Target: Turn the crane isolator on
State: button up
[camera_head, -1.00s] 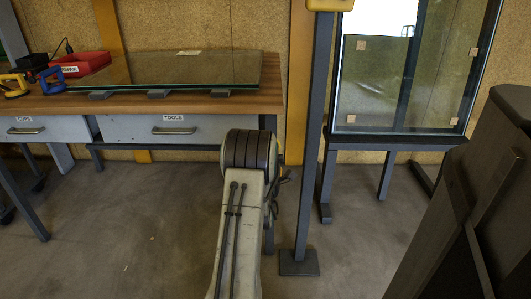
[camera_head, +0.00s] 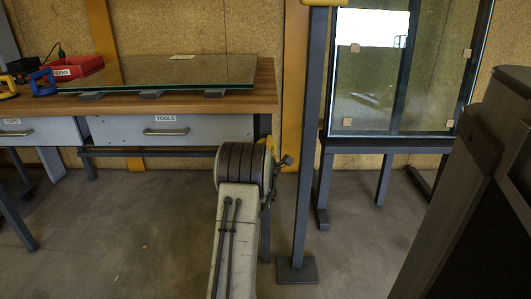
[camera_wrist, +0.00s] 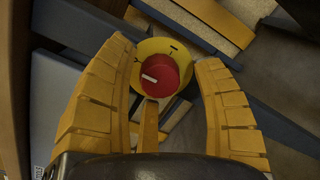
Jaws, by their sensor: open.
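A red rotary knob (camera_wrist: 163,76) with a white mark sits on a round yellow plate (camera_wrist: 170,47) in the wrist view, which looks like the crane isolator. The white mark lies at a slant, near level in the picture. My gripper (camera_wrist: 166,58) is open, with one yellow ribbed finger on each side of the knob. No clear contact with the knob shows. In the head view my gripper is mostly hidden behind my arm. The lower edge of a yellow box (camera_head: 323,2) shows on a dark post (camera_head: 311,130); its face is out of view.
A workbench (camera_head: 265,95) with a glass sheet (camera_head: 160,72), a red bin (camera_head: 78,66) and a TOOLS drawer (camera_head: 170,130) stands at left. A glazed frame (camera_head: 375,90) on a dark stand (camera_head: 390,146) is at right. Open floor (camera_head: 130,240) lies in front.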

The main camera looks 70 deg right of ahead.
jog(key=shift+c, duration=0.3)
jog(key=c, duration=1.2)
jog(key=shift+o, duration=0.2)
jog(key=shift+r+m+y, duration=0.15)
jog(key=shift+m+y, duration=0.15)
jog(key=shift+m, duration=3.3)
jog(key=shift+w, duration=0.1)
jog(key=o, duration=1.2)
